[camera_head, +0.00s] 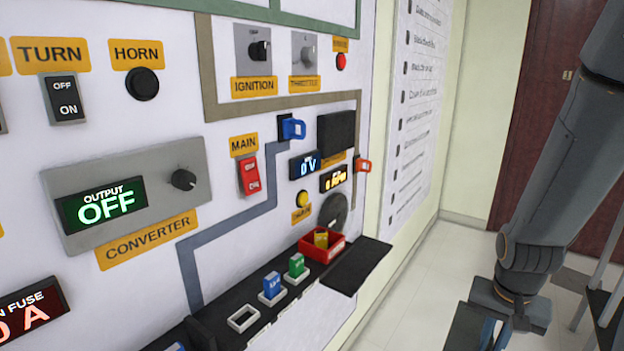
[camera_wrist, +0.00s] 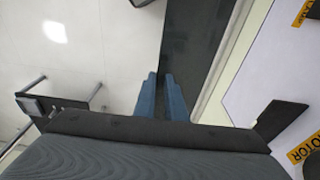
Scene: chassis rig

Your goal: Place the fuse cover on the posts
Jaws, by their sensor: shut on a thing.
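My gripper (camera_head: 488,338) hangs low at the right of the head view, in front of the floor and well away from the panel. Its blue fingers (camera_wrist: 160,97) show close together in the wrist view, shut on a dark piece that I take to be the fuse cover (camera_head: 464,328). The cover is only partly visible at the bottom edge of the head view. A dark strip (camera_wrist: 197,50) runs beyond the fingers in the wrist view; I cannot tell whether it is the cover. I cannot make out the posts in either view.
The panel (camera_head: 225,165) fills the left, with switches and displays. Along its foot runs a black ledge with a white slot (camera_head: 243,318), a blue fuse (camera_head: 271,285), a green fuse (camera_head: 296,266), a red tray (camera_head: 334,247) and a black plate (camera_head: 358,266). Open floor (camera_head: 430,265) lies beyond.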

